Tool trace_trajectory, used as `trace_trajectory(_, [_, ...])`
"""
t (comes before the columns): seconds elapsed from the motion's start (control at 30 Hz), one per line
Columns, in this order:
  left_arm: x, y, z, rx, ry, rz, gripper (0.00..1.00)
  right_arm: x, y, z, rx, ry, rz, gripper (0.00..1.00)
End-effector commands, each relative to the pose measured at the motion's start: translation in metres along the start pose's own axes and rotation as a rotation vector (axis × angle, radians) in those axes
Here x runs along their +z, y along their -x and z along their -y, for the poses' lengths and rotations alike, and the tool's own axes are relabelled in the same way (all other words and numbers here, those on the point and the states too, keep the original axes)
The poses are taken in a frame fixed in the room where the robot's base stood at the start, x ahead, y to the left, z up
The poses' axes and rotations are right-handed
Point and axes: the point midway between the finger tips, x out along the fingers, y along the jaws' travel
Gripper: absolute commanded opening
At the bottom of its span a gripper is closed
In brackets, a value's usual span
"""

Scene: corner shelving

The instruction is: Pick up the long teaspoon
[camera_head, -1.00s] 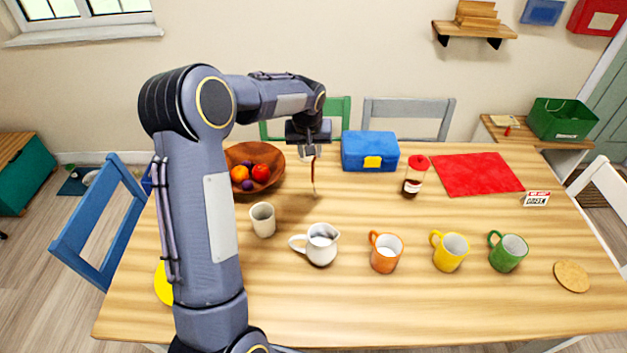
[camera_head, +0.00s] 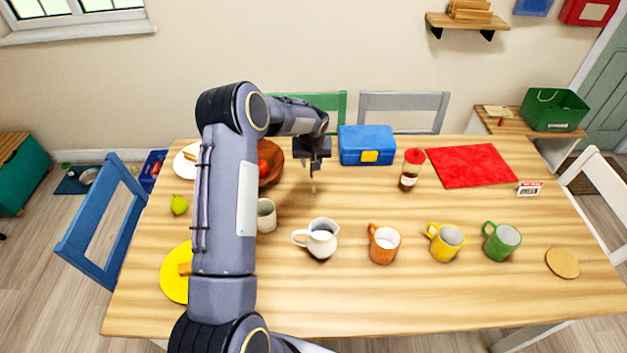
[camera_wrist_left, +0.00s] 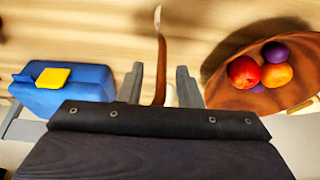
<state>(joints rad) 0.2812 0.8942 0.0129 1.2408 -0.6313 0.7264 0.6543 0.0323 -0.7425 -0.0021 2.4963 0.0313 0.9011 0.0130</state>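The long teaspoon (camera_head: 313,187) is thin and brown with a paler end, at the back middle of the table. In the left wrist view the teaspoon (camera_wrist_left: 160,50) runs lengthwise between my fingers, with a gap on each side. My left gripper (camera_head: 314,168) is low over its far part and hides it in the head view. The left gripper (camera_wrist_left: 160,70) is open around the teaspoon; its lower part is hidden behind the gripper body. Whether the fingers reach the table is hard to tell. My right gripper is not in view.
A blue box (camera_head: 367,146) stands right of the gripper and a wooden fruit bowl (camera_head: 272,165) left. A red-capped jar (camera_head: 411,170), white jug (camera_head: 320,239), cream cup (camera_head: 266,216) and several coloured mugs stand around. The front table strip is clear.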

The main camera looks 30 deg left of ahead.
Motion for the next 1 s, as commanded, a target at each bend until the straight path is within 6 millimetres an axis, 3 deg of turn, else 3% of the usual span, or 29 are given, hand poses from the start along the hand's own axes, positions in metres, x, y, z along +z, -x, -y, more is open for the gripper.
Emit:
trace_trajectory(0.13, [0.000, 0.000, 0.000, 0.000, 0.000, 0.000, 0.29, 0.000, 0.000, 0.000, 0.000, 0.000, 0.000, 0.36])
trace_trajectory(0.37, [0.000, 0.000, 0.000, 0.000, 0.000, 0.001, 0.00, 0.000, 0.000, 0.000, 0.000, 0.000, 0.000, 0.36])
trace_trajectory(0.77, [-0.001, 0.004, 0.000, 0.000, 0.000, 0.000, 0.00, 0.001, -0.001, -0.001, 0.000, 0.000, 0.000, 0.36])
trace_trajectory(1.0, [-0.009, 0.032, 0.000, 0.002, 0.001, -0.005, 0.00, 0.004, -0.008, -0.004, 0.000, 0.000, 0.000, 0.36])
